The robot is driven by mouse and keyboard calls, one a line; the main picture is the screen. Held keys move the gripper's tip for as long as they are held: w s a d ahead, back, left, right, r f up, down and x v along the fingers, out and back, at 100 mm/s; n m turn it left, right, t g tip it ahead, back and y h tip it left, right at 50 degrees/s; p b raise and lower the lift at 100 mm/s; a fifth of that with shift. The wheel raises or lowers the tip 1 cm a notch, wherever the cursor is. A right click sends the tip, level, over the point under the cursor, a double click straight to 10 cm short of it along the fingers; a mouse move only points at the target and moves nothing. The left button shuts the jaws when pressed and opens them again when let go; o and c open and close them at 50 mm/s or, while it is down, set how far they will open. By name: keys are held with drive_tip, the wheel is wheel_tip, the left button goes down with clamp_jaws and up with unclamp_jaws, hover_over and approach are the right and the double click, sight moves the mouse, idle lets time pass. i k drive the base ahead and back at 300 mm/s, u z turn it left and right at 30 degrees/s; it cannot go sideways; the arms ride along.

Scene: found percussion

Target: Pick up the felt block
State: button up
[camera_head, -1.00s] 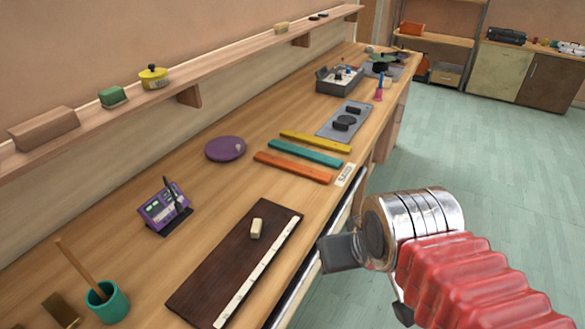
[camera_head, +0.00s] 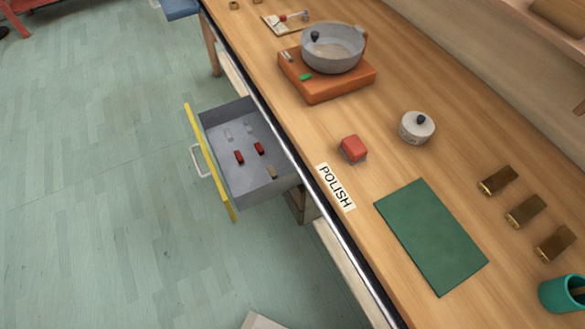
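A small red block (camera_head: 353,149) with a paler lower part sits on the wooden workbench beside the "POLISH" label (camera_head: 336,187). It looks like a block of soft material, but I cannot tell for sure whether it is the felt block. A green flat mat (camera_head: 431,236) lies on the bench to its lower right, apart from it. A round grey-white lidded pot (camera_head: 417,127) with a dark knob stands to its right. My gripper is out of this view, so its hold is hidden.
An open drawer (camera_head: 206,161) with a yellow front juts from the bench over the floor, holding several small pieces. A grey pan (camera_head: 333,47) sits on an orange base (camera_head: 328,87). Brass pieces (camera_head: 526,211) and a teal cup (camera_head: 563,294) stand at right.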

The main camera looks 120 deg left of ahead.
sight(272, 172)
drive_tip(key=u, duration=0.2)
drive_tip(key=k, duration=0.45)
drive_tip(key=u, duration=4.45)
